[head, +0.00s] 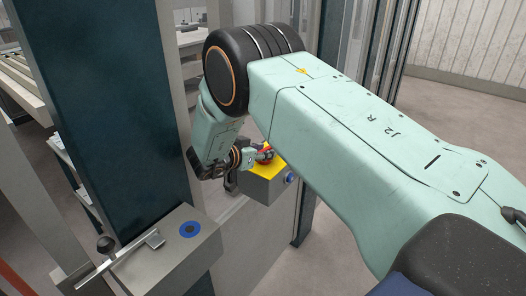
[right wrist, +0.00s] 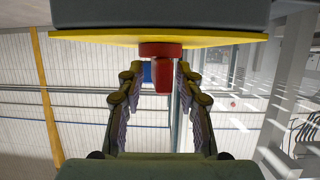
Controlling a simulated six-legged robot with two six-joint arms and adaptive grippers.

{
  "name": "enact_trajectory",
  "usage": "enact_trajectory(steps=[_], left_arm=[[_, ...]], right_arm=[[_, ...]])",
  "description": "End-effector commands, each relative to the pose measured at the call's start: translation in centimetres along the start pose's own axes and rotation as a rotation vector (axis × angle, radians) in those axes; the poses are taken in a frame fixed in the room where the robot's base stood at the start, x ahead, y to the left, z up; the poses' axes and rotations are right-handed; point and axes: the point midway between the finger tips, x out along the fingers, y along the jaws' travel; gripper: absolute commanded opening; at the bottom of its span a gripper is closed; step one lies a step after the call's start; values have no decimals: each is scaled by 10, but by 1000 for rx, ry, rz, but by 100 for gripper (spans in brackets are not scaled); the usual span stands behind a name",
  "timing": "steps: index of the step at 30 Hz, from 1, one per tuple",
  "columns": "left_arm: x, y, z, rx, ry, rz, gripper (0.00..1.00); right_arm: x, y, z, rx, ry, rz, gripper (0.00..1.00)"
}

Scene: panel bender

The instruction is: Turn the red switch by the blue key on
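The red switch (head: 265,153) sits on the yellow top plate of a small grey box and is partly hidden by my right gripper (head: 250,157) in the head view. In the right wrist view the red switch (right wrist: 162,78) hangs from the yellow plate between the two fingers of my right gripper (right wrist: 158,80). The fingers are apart, one on each side of its handle, with a gap showing. A small blue part (right wrist: 147,72) shows just left of the handle. A blue round piece (head: 290,178) is on the box's side. My left gripper is out of view.
The grey box (head: 262,190) with its yellow plate (head: 270,170) is fixed by a light panel. A dark blue post (head: 110,110) stands left of my right arm. A grey ledge with a blue-ringed button (head: 190,229) and a lever is in front. Open floor lies at right.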

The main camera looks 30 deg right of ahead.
Motion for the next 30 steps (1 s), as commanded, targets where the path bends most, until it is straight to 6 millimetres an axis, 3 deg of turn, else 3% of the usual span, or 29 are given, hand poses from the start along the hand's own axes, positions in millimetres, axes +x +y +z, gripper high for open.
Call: enact_trajectory(steps=[10,24,30], left_arm=[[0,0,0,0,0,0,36],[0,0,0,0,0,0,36],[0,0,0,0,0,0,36]], right_arm=[[-10,0,0,-2,-1,-2,36],[-98,-1,0,-2,3,-4,36],[-117,0,0,-2,1,-1,36]])
